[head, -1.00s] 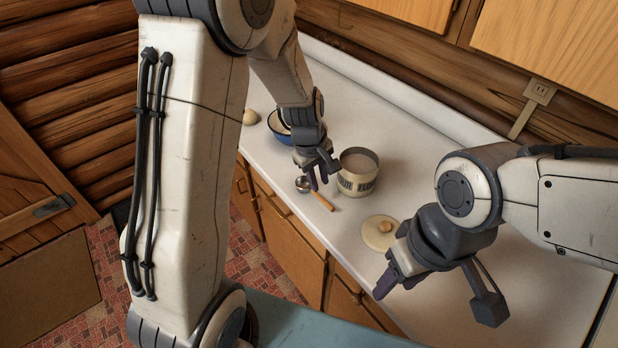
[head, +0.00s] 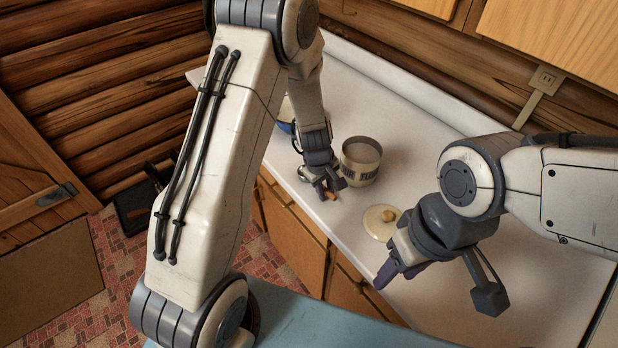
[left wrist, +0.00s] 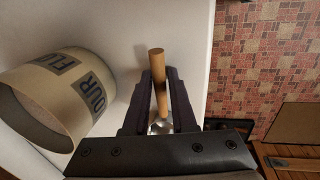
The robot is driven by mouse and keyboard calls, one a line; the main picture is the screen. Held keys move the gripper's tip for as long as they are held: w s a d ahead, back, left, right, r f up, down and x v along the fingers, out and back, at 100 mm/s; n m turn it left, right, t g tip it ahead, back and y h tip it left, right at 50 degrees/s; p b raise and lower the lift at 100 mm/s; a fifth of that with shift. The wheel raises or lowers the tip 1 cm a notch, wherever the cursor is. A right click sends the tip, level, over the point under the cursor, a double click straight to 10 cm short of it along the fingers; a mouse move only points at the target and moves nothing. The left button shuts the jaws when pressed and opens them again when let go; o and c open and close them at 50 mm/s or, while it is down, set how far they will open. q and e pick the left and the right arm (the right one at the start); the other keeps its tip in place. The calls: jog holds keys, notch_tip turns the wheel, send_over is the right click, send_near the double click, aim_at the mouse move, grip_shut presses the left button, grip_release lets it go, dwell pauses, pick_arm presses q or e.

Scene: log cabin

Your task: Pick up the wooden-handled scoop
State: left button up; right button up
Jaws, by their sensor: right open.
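The wooden-handled scoop lies on the white counter; its handle (left wrist: 157,62) points away from my left wrist in the left wrist view, with its metal bowl close to the palm. In the head view the handle end (head: 330,196) shows under the gripper. My left gripper (head: 327,188) is down at the scoop, with one finger on each side of the handle in the left wrist view (left wrist: 161,80). I cannot tell whether the fingers press on it. My right gripper (head: 388,273) is open and empty, over the counter's front edge.
A cream flour canister (head: 361,158), open at the top, stands just right of my left gripper. A round cream lid (head: 380,223) with a knob lies between the grippers. A blue bowl (head: 286,127) is mostly hidden behind my left arm. The counter (head: 440,140) behind is clear.

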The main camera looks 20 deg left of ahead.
pick_arm(q)
grip_shut()
dwell(1.3)
